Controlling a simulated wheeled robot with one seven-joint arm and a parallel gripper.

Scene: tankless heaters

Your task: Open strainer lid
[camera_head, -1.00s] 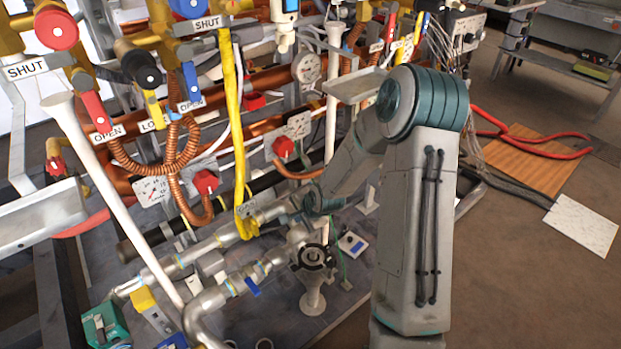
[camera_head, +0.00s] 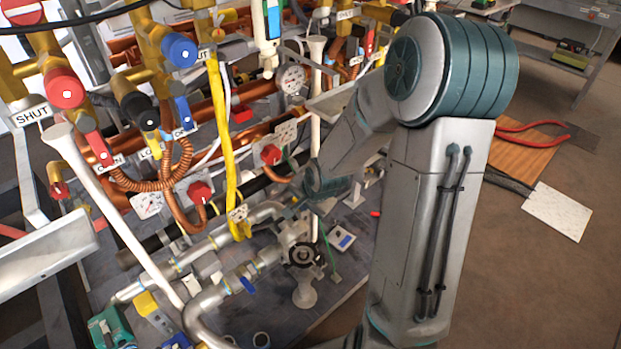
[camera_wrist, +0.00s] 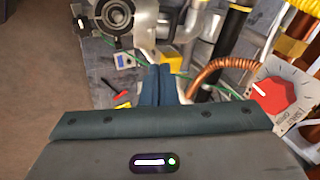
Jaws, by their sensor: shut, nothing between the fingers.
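The strainer's lid (camera_head: 303,254) is a black round piece with a dark hub and stubby grips, on the grey metal strainer body beside the pipes. It looks seated, facing up. In the wrist view the lid (camera_wrist: 114,15) is at the upper left, partly cut off by the top edge. My gripper (camera_wrist: 158,68) shows there as two dark blue fingers pressed together with nothing between them. They are apart from the lid, below and to its right in that picture. In the head view my arm's wrist is left of the forearm, above the strainer, and the fingertips are hard to make out.
Grey pipes (camera_head: 215,245) run beside the strainer. A red valve knob (camera_wrist: 277,98) and a copper hose (camera_wrist: 215,66) are at right in the wrist view. A small meter (camera_head: 342,238) lies on the grey board.

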